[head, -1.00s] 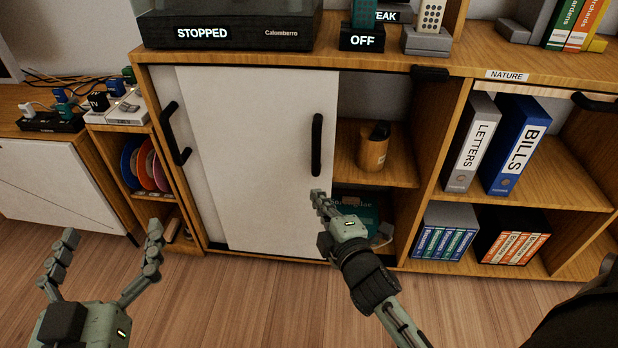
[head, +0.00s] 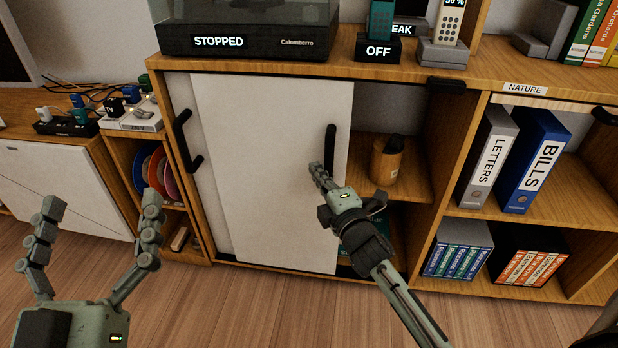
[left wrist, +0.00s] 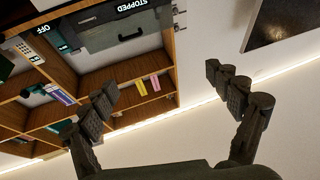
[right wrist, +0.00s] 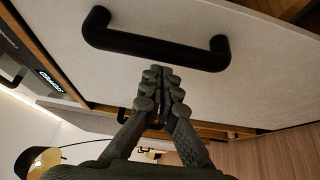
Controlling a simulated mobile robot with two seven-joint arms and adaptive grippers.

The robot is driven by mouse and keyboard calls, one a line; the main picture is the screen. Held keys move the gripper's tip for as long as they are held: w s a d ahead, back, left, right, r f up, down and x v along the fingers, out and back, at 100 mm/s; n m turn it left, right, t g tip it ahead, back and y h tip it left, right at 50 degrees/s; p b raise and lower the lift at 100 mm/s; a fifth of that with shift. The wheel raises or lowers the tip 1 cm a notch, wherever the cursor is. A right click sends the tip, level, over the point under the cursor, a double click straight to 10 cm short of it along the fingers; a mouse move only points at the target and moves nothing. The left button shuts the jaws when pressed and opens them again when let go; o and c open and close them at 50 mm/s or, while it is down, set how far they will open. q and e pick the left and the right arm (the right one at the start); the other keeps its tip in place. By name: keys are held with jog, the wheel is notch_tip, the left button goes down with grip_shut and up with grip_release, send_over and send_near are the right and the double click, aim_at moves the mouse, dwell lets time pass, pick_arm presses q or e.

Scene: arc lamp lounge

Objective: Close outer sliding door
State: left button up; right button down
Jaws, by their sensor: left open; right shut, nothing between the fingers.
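The outer sliding door (head: 270,160) is a white panel with a black vertical handle (head: 330,150) near its right edge. It stands toward the left of the cabinet opening, in front of a second pale panel (head: 211,170) with its own black handle (head: 185,141). The compartment to its right is open. My right gripper (head: 316,170) is shut and empty, its tips beside the outer door's handle, just below and left of its middle. In the right wrist view the shut fingers (right wrist: 161,75) point at the handle (right wrist: 155,45); contact is unclear. My left gripper (head: 98,215) is open and empty at the lower left.
Binders (head: 530,160) and books (head: 458,249) fill the shelves at right. A record player (head: 245,30) and phones stand on top. Wooden floor lies clear in front.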

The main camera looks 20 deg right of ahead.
jog(key=shift+s+d, duration=0.15)
jog(key=shift+d, duration=0.2)
pick_arm(q)
jog(key=w+a+f+g+y+p, duration=0.2)
jog(key=a+f+g+y+p, duration=0.25)
jog(key=f, duration=0.75)
jog(key=s+a+f+g+y, duration=0.3)
jog(key=s+a+f+g, duration=0.2)
jog(key=a+f+g, duration=0.2)
jog(key=shift+s+a+f+n+p, duration=0.35)
jog(key=shift+a+f, duration=0.3)
jog(key=shift+f, duration=0.65)
pick_arm(e)
jog(key=s+d, duration=0.7)
jog(key=d, duration=0.3)
jog(key=s+d, duration=0.7)
jog(key=d, duration=0.4)
pick_arm(q)
jog(key=shift+w+g, duration=0.1)
jog(key=shift+g, duration=0.15)
pick_arm(e)
jog(key=shift+s+d, duration=0.15)
